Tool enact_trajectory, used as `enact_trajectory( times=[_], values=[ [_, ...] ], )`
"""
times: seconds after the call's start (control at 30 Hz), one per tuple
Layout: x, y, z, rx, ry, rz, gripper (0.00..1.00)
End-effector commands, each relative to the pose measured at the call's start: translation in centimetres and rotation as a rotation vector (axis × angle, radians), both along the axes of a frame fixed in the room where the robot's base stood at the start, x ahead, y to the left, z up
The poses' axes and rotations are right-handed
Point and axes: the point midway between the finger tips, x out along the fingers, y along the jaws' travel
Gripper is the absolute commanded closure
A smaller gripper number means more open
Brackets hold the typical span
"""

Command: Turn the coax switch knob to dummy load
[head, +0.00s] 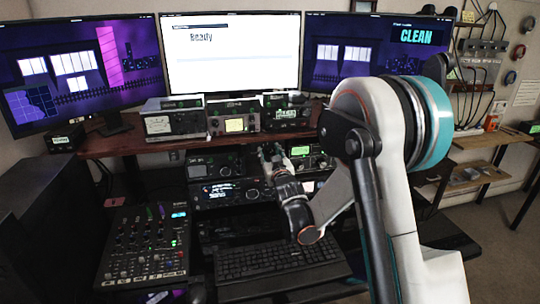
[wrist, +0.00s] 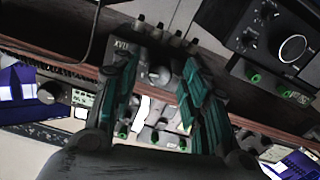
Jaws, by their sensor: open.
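In the wrist view, a grey round knob (wrist: 160,76) on a dark box (wrist: 117,45) shows between my fingers. I take it for the coax switch knob, though its markings are too small to read. Several stubby connectors line the box's edge. My gripper (wrist: 158,64) is open, one dark green padded finger on each side of the knob; I cannot tell whether either touches it. In the head view my gripper (head: 270,152) is at the shelf's front edge, above the keyboard. The knob cannot be made out there, and my arm hides part of the desk.
Radio units (head: 233,123) stand on the brown shelf (head: 125,143), with more stacked below. A mixer (head: 148,245) and keyboard (head: 280,260) lie in front. Three monitors (head: 230,50) stand behind. A box with a large knob (wrist: 293,48) is at upper right in the wrist view.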

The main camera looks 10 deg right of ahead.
Motion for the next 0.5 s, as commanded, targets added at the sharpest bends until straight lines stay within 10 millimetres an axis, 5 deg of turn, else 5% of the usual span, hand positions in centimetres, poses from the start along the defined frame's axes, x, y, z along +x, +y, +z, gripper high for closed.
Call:
enact_trajectory(
  times=[0.17,0.5],
  values=[
    [-1.3,0.0,0.0,0.0,0.0,0.0,0.59],
    [-7.9,0.0,0.0,0.0,0.0,0.0,0.59]
  ],
)
